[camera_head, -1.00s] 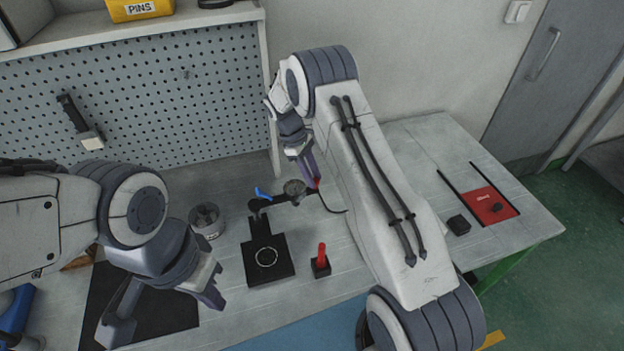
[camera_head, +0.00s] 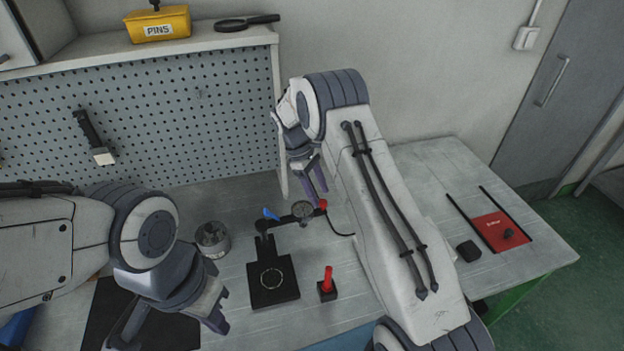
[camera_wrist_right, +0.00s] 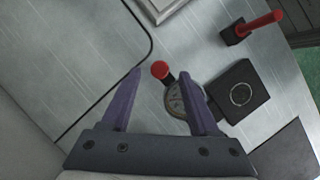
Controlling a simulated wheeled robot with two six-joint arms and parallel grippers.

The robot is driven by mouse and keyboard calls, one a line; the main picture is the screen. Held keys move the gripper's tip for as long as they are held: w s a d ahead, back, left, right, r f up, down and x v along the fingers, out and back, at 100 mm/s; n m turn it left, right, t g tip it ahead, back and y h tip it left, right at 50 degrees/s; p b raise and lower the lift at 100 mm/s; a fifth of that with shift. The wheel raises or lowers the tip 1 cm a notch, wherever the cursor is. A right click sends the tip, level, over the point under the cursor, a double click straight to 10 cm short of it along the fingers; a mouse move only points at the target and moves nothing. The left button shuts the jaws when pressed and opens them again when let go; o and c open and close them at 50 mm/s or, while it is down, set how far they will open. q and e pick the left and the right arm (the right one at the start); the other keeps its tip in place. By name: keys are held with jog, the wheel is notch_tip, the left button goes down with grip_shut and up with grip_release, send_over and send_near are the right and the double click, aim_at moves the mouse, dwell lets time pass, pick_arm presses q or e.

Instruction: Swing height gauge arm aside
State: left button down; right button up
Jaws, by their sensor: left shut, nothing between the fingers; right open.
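The height gauge has a black square base (camera_head: 272,287) with a ring on top. Its dark arm carries a round dial (camera_head: 302,211), a blue lever (camera_head: 270,213) and a red knob (camera_head: 322,204) at the right end. My right gripper (camera_head: 317,191) is open just above and behind the knob. In the right wrist view, the red knob (camera_wrist_right: 160,69) shows in the gap near the fingertips of the right gripper (camera_wrist_right: 161,75). The right finger partly covers the dial (camera_wrist_right: 177,103). My left gripper (camera_head: 165,332) is shut and empty at lower left, away from the gauge.
A red-handled tool in a small black block (camera_head: 328,289) stands right of the base. A metal cup (camera_head: 212,239) stands left. A red pad (camera_head: 500,231) and a dark block (camera_head: 468,251) lie at right.

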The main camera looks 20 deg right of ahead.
jog(key=b+v, duration=0.1)
jog(key=v, duration=0.7)
jog(key=shift+r, duration=0.25)
